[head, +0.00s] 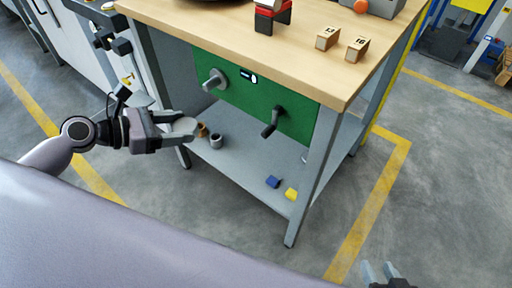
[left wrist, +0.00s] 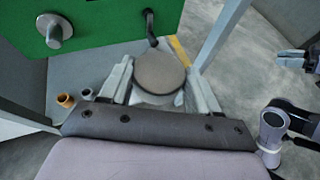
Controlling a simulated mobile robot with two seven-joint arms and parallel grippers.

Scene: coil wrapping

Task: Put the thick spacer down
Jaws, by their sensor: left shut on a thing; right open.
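My left gripper (head: 190,133) is shut on a round, flat-topped grey disc, which I take to be the thick spacer (head: 182,125). In the left wrist view the spacer (left wrist: 160,72) sits between the two fingers (left wrist: 161,86), with a paler body under its darker top. In the head view it is held in front of the bench, left of the lower shelf (head: 235,168); its exact height above the shelf is unclear. My right gripper (head: 378,274) is open and empty at the bottom right, over the floor.
A copper-coloured ring (head: 202,130) and a grey ring (head: 216,140) stand on the lower shelf near my left gripper. A blue block (head: 272,182) and a yellow block (head: 291,194) lie near its front corner. A spindle (head: 214,80) and crank (head: 272,122) stick out from the green panel.

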